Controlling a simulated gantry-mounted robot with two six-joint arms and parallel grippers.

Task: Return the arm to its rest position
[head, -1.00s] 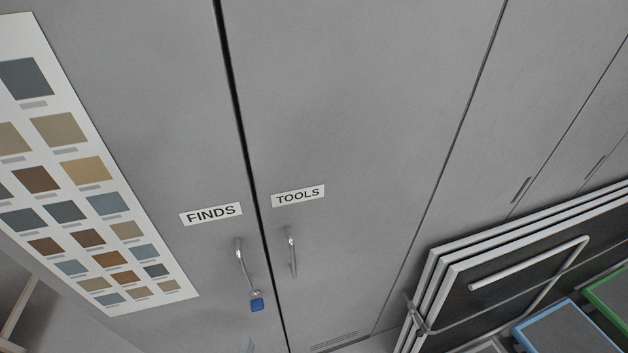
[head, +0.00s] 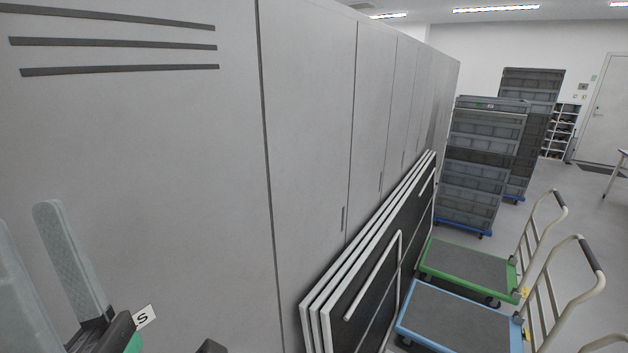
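A gripper with two pale grey fingers (head: 24,215) shows at the lower left corner of the head view, and I take it for my left one. Its fingers point up and stand apart, with nothing visible between them. The near finger is cut off by the left edge of the picture. The rest of the arm is mostly below the picture, so its pose cannot be told. My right gripper is not in view.
Tall grey cabinets (head: 310,130) fill the left and middle. Folded panels (head: 375,285) lean against them. A blue trolley (head: 455,318) and a green trolley (head: 470,265) stand at the right. Stacked grey crates (head: 475,185) stand behind, with free floor to their right.

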